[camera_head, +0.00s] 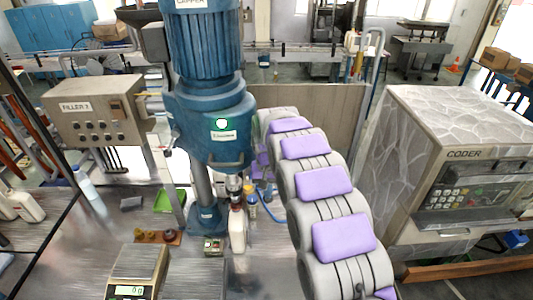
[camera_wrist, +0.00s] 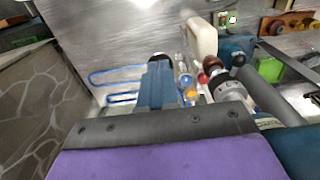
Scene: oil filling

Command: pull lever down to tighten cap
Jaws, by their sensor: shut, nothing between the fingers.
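A pale bottle (camera_head: 238,226) stands upright under the capper's head. In the wrist view the bottle (camera_wrist: 203,38) has a dark red cap (camera_wrist: 211,64) beside the grey capping head (camera_wrist: 226,86). My gripper (camera_wrist: 160,60) is shut and empty, left of the capping head; in the head view it is hidden behind my arm.
A grey coder (camera_head: 455,170) stands right of my arm. The FILLER box (camera_head: 98,112) is at left. A scale (camera_head: 138,270), a green tray (camera_head: 169,199) and small bottles stand on the metal table (camera_head: 90,255). A blue hose (camera_wrist: 118,72) lies near my gripper.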

